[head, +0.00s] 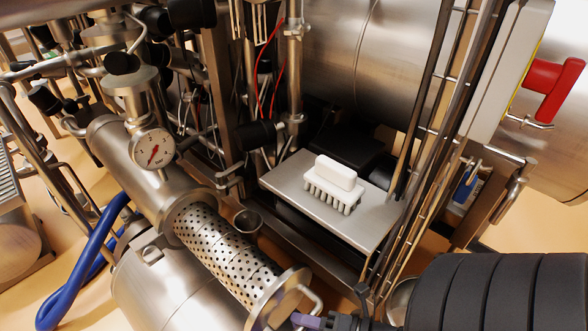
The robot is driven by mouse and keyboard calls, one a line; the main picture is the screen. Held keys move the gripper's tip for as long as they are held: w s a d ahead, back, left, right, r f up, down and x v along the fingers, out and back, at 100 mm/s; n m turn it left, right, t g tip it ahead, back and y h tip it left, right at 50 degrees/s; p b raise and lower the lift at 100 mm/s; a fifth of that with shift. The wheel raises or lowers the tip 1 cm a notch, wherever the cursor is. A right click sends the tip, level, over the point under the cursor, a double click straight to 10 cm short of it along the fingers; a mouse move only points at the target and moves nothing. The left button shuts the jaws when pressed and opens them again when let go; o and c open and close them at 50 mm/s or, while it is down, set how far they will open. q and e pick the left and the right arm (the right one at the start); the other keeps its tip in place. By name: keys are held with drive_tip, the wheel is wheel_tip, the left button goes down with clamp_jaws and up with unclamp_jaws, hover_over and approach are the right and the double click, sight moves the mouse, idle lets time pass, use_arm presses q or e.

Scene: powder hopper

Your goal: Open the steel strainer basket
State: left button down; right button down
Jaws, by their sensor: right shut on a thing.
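The steel strainer basket (228,256) is a perforated metal cylinder. It sticks out of the open end of its tubular steel housing (160,165), slanting down toward the lower right, and its inner end is hidden in the housing. A round end plate (279,299) with a bent wire handle (318,298) closes its near end. My right gripper (308,321) is at the bottom edge, shut on the basket's handle; its fingertips are partly cut off by the frame. My left gripper is not in view.
A pressure gauge (152,149) stands on the housing. A white brush (333,184) lies on a steel shelf (285,177) to the right. A blue hose (95,252) curves at the left. Upright rods and a frame stand right of the shelf. A red handle (555,88) is at the far right.

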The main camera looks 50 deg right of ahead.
drive_tip(key=shift+s+f, duration=0.1)
drive_tip(key=shift+s, duration=0.1)
drive_tip(key=c, duration=0.6)
unclamp_jaws()
drive_tip(key=shift+s, duration=0.15)
drive_tip(key=p+v, duration=0.2)
drive_tip(key=v, duration=0.7)
drive_tip(key=shift+s+d+p, duration=0.1)
drive_tip(key=shift+s+p, duration=0.2)
drive_tip(key=shift+s, duration=0.1)
